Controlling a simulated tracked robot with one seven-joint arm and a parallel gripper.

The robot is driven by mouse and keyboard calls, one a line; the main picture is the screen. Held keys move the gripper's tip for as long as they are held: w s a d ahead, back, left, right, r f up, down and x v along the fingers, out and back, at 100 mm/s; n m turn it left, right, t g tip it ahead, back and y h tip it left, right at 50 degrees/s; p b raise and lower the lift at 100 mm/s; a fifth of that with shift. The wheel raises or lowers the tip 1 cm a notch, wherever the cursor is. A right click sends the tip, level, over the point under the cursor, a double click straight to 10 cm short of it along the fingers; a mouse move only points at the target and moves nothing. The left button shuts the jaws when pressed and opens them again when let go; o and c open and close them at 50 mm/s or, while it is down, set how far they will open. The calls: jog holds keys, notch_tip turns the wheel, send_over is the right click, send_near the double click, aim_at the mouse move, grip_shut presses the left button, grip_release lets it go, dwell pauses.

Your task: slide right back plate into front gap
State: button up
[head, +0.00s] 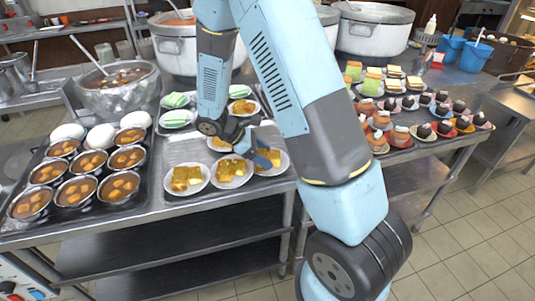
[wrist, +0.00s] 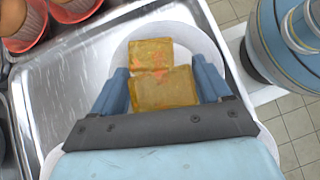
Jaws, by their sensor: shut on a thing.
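In the head view, my gripper (head: 262,158) is low over the front right of the steel tray, at a white plate of yellow toast (head: 279,168). In the wrist view, its blue fingers (wrist: 164,85) are shut on either side of the toast (wrist: 152,57), above the white plate (wrist: 196,38). Another white rim shows below my gripper. In the head view, the plate is at the right end of the front row, beside two toast plates (head: 232,170) (head: 187,178). My gripper partly hides it and a toast plate behind (head: 218,143).
More plates (head: 243,107) stand farther back on the tray. A dark tray of soup bowls (head: 77,188) is at left. Small desserts (head: 400,136) stand at right. Large stockpots (head: 375,30) line the back. In the wrist view, the steel tray (wrist: 70,75) is bare left of the plate.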

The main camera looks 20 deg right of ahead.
jog(key=shift+d, duration=0.1)
jog(key=o, duration=1.2)
jog(key=shift+d, duration=0.15)
jog(key=shift+w+a+r, duration=0.15)
jog(key=shift+a+r, duration=0.25)
jog(key=shift+a, duration=0.05)
jog(key=v, duration=1.2)
jog(key=shift+a+r, duration=0.15)
jog(key=shift+r, duration=0.05)
jog(key=shift+r, duration=0.1)
